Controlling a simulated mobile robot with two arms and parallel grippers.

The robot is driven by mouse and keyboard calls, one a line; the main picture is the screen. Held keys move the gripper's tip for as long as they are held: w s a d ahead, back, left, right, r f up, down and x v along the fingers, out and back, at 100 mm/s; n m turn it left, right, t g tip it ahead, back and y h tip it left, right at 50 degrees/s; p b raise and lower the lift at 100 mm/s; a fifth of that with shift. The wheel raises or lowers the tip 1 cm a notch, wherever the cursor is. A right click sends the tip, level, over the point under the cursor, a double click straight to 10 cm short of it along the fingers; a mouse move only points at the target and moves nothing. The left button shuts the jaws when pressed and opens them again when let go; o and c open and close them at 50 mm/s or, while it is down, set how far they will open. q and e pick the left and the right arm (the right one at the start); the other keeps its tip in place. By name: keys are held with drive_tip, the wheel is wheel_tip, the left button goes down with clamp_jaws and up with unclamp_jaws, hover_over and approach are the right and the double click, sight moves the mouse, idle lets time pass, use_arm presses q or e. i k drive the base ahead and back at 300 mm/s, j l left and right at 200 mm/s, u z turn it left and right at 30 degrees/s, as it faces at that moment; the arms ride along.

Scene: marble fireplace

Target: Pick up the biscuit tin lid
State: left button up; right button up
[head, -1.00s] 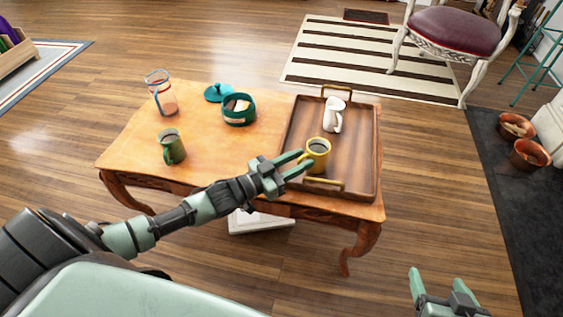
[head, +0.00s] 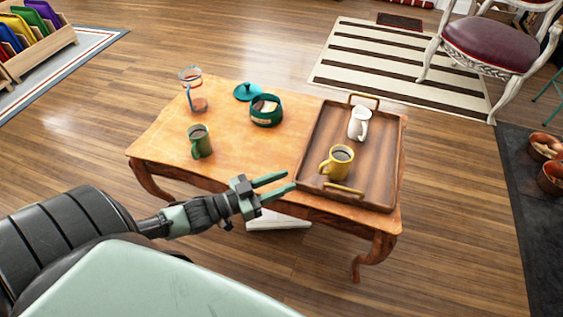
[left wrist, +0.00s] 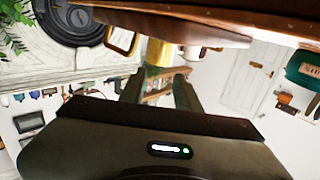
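The biscuit tin lid (head: 248,91) is a teal disc with a knob. It lies on the wooden table (head: 240,150) behind and left of the open teal biscuit tin (head: 266,110), which holds pale contents. The tin also shows at the right edge of the left wrist view (left wrist: 303,70). My left gripper (head: 291,181) is open and empty at the table's front edge, well short of the lid, with its fingers pointing right towards the tray. My right gripper is outside the views.
A wooden tray (head: 385,170) on the table's right holds a yellow mug (head: 338,162) and a white jug (head: 359,123). A green mug (head: 200,141) and a glass jar (head: 193,90) stand on the left. Bare tabletop lies between the green mug and the tray.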

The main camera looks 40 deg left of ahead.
sight(245, 91)
drive_tip(key=u, duration=1.35)
